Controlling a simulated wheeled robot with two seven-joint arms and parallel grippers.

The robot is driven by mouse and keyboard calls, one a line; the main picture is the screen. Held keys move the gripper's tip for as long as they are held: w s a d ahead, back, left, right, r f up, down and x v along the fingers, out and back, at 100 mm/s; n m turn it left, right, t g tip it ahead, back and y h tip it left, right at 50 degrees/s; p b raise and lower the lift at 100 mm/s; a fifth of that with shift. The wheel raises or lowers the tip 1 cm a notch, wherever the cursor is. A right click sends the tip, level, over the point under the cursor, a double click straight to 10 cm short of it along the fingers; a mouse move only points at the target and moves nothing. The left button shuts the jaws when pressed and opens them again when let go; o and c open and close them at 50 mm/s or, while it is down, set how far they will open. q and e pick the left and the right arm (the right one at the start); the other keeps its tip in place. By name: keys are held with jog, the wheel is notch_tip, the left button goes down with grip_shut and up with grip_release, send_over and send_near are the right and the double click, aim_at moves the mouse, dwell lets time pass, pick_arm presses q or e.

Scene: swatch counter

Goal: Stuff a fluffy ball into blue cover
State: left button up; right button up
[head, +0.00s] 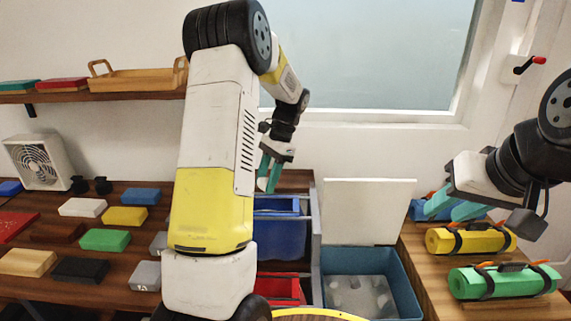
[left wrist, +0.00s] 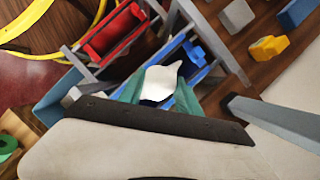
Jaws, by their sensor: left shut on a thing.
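My left gripper (head: 268,182) is above the rack holding the blue cover (head: 278,240). In the left wrist view, its teal fingers (left wrist: 160,95) are shut on a white fluffy ball (left wrist: 160,82). The ball appears over or at the mouth of the blue cover (left wrist: 197,56); I cannot tell whether it touches. My right gripper (head: 455,208) is open and empty, above the rolls at the right.
A red cover (head: 280,287) sits in the same grey rack, nearer me. A teal bin (head: 410,300) with pale lumps stands right of it. A yellow roll (head: 468,240) and a green roll (head: 505,281) lie on the right counter. Several coloured blocks cover the left counter.

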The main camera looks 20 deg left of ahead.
pick_arm(q)
jog(key=shift+w+a+r+m, duration=0.3)
jog(key=shift+w+a, duration=0.1)
jog(key=shift+w, duration=0.05)
jog(key=shift+f, duration=2.75)
jog(key=shift+f, duration=0.15)
jog(key=o, duration=1.4)
jog(key=shift+r, duration=3)
